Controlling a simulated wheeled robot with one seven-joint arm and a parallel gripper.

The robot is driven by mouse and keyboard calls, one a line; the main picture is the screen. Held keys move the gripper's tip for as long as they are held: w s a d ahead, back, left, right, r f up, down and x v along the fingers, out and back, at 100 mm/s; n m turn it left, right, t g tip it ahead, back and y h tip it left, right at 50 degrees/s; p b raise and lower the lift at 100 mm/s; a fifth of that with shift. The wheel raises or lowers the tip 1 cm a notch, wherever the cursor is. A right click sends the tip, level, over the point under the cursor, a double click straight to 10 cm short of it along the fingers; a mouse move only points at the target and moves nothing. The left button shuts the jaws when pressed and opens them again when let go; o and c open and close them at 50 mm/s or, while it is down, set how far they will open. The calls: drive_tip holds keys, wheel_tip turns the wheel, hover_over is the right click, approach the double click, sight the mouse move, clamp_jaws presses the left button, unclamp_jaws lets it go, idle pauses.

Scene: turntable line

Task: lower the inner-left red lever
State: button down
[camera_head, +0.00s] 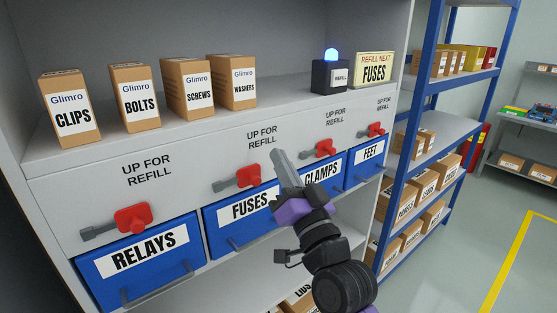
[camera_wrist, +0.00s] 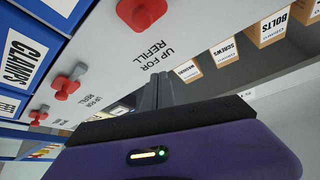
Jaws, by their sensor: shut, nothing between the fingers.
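The inner-left red lever (camera_head: 243,177) is on the grey panel above the blue FUSES bin (camera_head: 250,212). Its grey bar points left, roughly level. In the wrist view the lever (camera_wrist: 141,12) shows at the top, partly cut off. My gripper (camera_head: 277,156) is shut and empty, its fingertips in front of the panel just right of and slightly above this lever, apart from it in the picture. The fingers also show in the wrist view (camera_wrist: 157,90). The "UP FOR REFILL" print lies beside the fingertips there.
Other red levers are above RELAYS (camera_head: 132,218), CLAMPS (camera_head: 320,149) and FEET (camera_head: 375,130). Above the panel, a shelf holds several boxes, a lit blue beacon (camera_head: 330,55) and a "REFILL NEXT FUSES" sign (camera_head: 374,68). A blue rack (camera_head: 414,110) stands right; open floor lies beyond.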

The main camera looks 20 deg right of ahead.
drive_tip(key=v, duration=0.8)
drive_tip(key=shift+a+r+b, duration=0.35)
drive_tip(key=shift+a+b, duration=0.05)
drive_tip(key=shift+a, duration=0.2)
drive_tip(key=shift+s, duration=0.1)
drive_tip(key=s+f+n+g, duration=0.1)
drive_tip(key=s+f+g, duration=0.1)
drive_tip(key=s+f, duration=0.6)
drive_tip(key=s+f+n+g, duration=0.2)
drive_tip(key=s+f, duration=0.6)
drive_tip(key=s, duration=0.9)
drive_tip(key=s+d+f+n+g+h, duration=0.1)
drive_tip(key=s+f+g, duration=0.3)
drive_tip(key=s+f, duration=0.4)
drive_tip(key=s+n, duration=0.1)
drive_tip(key=s, duration=0.3)
drive_tip(key=shift+s+f, duration=0.3)
